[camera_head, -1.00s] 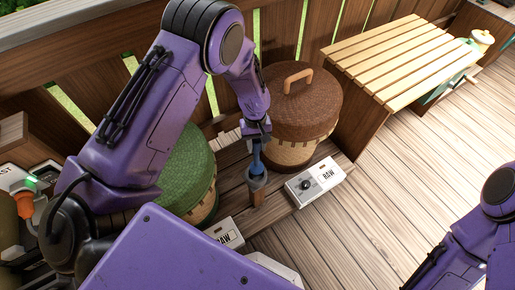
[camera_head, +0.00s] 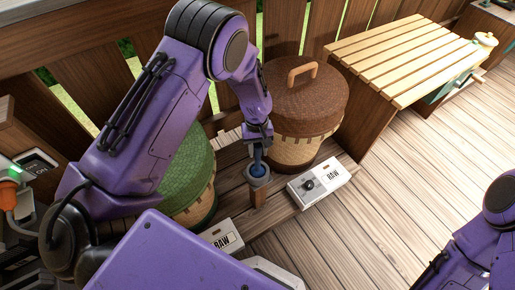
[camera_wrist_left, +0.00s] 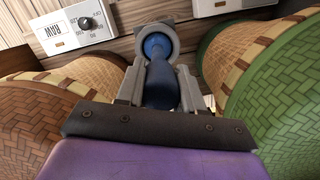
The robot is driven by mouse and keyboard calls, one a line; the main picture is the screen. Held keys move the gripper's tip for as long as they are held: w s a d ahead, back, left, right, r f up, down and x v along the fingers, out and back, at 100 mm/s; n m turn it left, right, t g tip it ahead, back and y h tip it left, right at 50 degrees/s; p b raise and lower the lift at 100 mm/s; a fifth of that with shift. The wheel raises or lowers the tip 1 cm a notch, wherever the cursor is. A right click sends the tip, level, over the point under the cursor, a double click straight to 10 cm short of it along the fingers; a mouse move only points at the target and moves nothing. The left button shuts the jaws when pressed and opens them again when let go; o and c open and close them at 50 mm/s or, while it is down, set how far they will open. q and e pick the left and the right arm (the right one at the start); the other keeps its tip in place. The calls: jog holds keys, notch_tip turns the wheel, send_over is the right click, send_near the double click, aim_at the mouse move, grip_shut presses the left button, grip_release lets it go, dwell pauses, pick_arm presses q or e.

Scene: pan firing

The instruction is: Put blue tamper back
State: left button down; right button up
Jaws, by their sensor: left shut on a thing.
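The blue tamper (camera_head: 257,168) is gripped by my left gripper (camera_head: 258,145), which points down above a small wooden post (camera_head: 257,194). A grey ring-shaped holder (camera_head: 250,180) tops the post, and the tamper's lower end is within the ring. In the left wrist view the tamper (camera_wrist_left: 160,82) lies between the two grey fingers of the left gripper (camera_wrist_left: 160,70). Its rounded blue end shows inside the grey ring (camera_wrist_left: 145,30). How deep it sits is hard to tell. Only part of my right arm shows at the right edge; its gripper is out of view.
A brown lidded basket (camera_head: 300,95) stands behind the post and a green one (camera_head: 185,172) to its left. White RAW dial boxes (camera_head: 320,184) and (camera_head: 222,237) flank the post on the low bench. A slatted table (camera_head: 400,60) stands at the back right. Open floor lies right.

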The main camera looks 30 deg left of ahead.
pick_arm(q)
jog(key=shift+f, duration=0.55)
jog(key=c, duration=0.6)
grip_release()
jog(key=r, duration=0.3)
jog(key=w+r, duration=0.1)
jog(key=r, duration=0.3)
jog(key=a+r, duration=0.1)
jog(key=r, duration=0.2)
jog(key=shift+w+r+p, duration=0.15)
jog(key=shift+r+p, duration=0.05)
jog(key=shift+p, duration=0.2)
